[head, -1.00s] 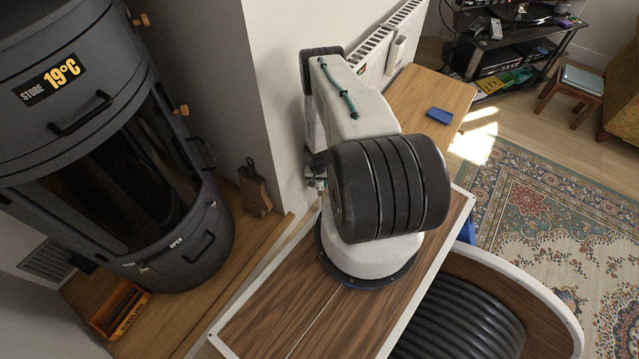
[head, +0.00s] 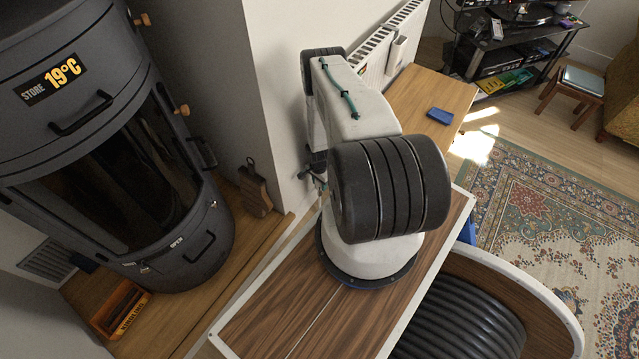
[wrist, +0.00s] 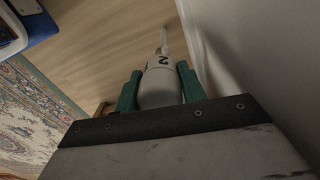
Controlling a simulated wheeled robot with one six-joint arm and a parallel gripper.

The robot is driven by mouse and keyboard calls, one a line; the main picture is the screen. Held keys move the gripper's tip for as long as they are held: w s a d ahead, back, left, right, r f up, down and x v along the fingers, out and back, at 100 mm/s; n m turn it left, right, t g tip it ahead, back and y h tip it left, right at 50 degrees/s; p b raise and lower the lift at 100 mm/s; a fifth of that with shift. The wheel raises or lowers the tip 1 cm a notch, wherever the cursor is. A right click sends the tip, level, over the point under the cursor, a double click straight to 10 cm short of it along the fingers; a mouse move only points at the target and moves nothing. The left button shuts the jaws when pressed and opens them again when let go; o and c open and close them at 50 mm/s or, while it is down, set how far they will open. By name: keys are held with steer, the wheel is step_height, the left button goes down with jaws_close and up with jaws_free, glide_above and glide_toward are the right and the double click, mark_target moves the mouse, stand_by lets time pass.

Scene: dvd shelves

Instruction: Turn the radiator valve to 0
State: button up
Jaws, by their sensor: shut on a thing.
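The radiator valve (wrist: 160,88) is a white rounded knob in the middle of the wrist view, with a dark "2" on its upper part. A thin pale pipe runs on from its far end. My gripper (wrist: 158,78) has green fingers, one on each side of the knob, and is shut on it. The valve's other markings are hidden. In the head view my own arm hides the valve and the fingers.
A wall stands close along the right of the wrist view. In the head view a white radiator (head: 372,62) is on the wall behind my arm. A dark stove (head: 110,150) stands at left; a patterned rug (head: 530,215) lies at right.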

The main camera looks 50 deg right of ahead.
stand_by(0.4)
steer(key=o, duration=1)
steer(key=shift+c, duration=0.2)
step_height(320, 180, up, 8)
steer(key=shift+w+f, duration=0.1)
steer(key=shift+w, duration=0.05)
